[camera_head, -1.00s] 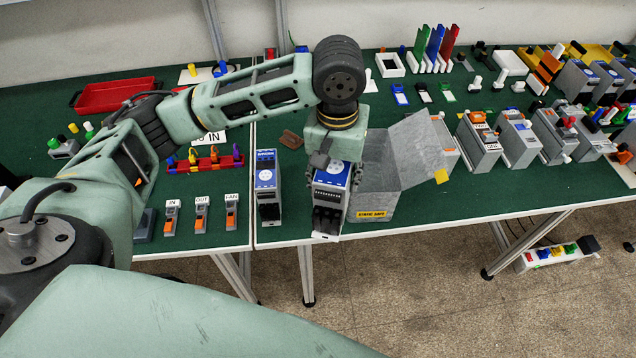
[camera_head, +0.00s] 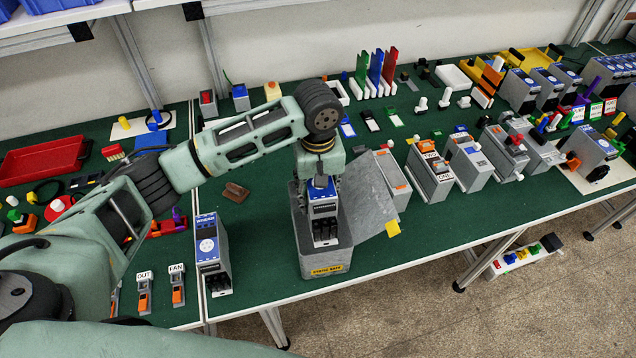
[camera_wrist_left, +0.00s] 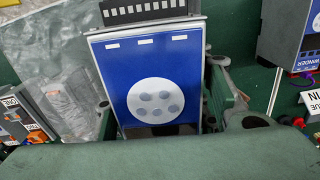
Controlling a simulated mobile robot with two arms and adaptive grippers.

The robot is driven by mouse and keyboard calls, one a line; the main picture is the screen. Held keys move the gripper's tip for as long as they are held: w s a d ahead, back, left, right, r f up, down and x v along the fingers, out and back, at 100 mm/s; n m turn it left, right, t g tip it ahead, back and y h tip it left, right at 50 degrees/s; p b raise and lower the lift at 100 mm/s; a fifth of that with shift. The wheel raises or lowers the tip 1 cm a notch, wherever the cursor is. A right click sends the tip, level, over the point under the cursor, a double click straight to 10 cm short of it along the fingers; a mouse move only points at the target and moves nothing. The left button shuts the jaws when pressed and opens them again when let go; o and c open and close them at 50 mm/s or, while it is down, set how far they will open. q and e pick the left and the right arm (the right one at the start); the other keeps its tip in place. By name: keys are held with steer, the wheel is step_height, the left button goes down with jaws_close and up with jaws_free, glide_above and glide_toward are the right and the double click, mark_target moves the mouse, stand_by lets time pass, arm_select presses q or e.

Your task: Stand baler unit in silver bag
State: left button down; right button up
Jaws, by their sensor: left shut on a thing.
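The held unit (camera_head: 323,211) is a grey box with a blue top and black terminals; its name cannot be read, so I take it as the baler unit. My left gripper (camera_head: 320,178) is shut on its upper end, and the unit is upright. In the left wrist view its blue face (camera_wrist_left: 146,75) with a white disc lies between my fingers. The silver bag (camera_head: 328,264) has a yellow label and its flap lies open to the right. The unit is within the bag's mouth, its lower end hidden behind the front wall; whether it touches the bottom cannot be seen.
A similar unit marked WINDER (camera_head: 210,252) stands left of the bag, near the table's front edge. Grey devices (camera_head: 430,170) stand close to the right of the flap. A brown block (camera_head: 236,192) lies behind on the green mat. Bare mat (camera_head: 258,240) shows between WINDER and bag.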

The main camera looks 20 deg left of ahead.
arm_select(q)
steer(key=shift+w+f, duration=0.25)
steer(key=shift+f, duration=0.8)
step_height(320, 180, down, 4)
steer(key=shift+r, duration=0.1)
arm_select(e)
steer(key=w, duration=0.5)
arm_select(q)
step_height(320, 180, down, 8)
steer(key=b, duration=0.8)
steer(key=shift+b, duration=0.3)
steer(key=shift+f+b, duration=0.45)
steer(key=shift+b, duration=0.15)
arm_select(e)
step_height(320, 180, down, 10)
steer(key=s, duration=0.1)
steer(key=shift+s+a+r+t, duration=0.2)
steer(key=shift+s+a+t, duration=0.1)
steer(key=shift+s+a, duration=0.05)
steer(key=shift+s+d, duration=0.2)
arm_select(q)
steer(key=shift+f, duration=0.5)
arm_select(e)
steer(key=shift+f, duration=0.1)
steer(key=shift+a+r, duration=0.15)
steer(key=shift+r, duration=0.1)
